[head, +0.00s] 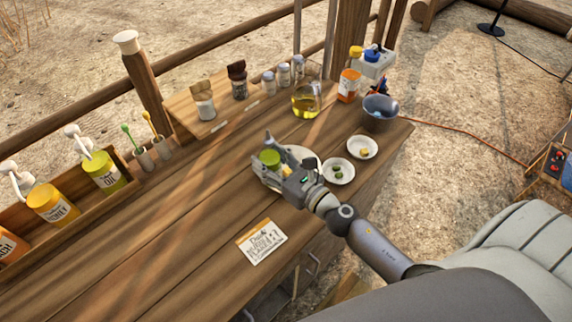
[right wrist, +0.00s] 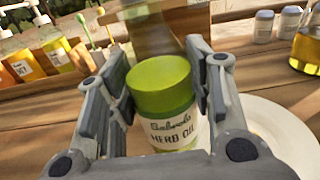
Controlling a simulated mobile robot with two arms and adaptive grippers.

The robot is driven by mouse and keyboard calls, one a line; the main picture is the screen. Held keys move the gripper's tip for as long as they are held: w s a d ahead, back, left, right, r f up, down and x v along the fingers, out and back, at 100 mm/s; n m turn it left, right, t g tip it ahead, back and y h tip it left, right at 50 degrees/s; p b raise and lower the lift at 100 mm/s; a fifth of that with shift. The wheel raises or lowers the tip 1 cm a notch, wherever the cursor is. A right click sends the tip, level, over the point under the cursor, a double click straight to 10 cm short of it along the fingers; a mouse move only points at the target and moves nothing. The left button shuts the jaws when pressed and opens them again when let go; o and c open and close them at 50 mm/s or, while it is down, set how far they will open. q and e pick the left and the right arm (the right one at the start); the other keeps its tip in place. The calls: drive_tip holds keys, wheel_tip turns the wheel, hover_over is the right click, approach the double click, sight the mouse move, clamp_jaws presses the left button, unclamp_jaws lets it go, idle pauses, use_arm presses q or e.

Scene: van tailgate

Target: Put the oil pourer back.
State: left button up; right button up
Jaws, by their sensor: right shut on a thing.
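My right gripper (head: 278,158) is over the table and shut on a green-capped jar (head: 270,158), which stands between the fingers. In the right wrist view the jar (right wrist: 165,105) has a white label reading "herb oil", and the fingers (right wrist: 160,100) flank it on both sides. A clear glass oil pourer (head: 306,104) with yellow oil stands farther back on the table, apart from the gripper. It also shows at the right edge of the right wrist view (right wrist: 308,52). My left gripper is not in view.
A white plate (head: 312,158) lies beside the gripper, with small bowls (head: 338,180) to its right. A printed card (head: 262,241) lies in front. A wooden rack (head: 75,222) of pump bottles is at left. A raised shelf (head: 222,122) holds shakers. The table's left middle is bare.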

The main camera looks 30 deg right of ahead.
drive_tip(key=shift+s+a, duration=0.1)
drive_tip(key=shift+s, duration=0.2)
drive_tip(key=s+r+m+h, duration=0.3)
drive_tip(key=s+r+h, duration=0.2)
drive_tip(key=s, duration=0.8)
wheel_tip(320, 180, up, 3)
drive_tip(key=shift+f+m+t+h, duration=0.1)
drive_tip(key=shift+m+t+h, duration=0.2)
drive_tip(key=shift+t, duration=0.1)
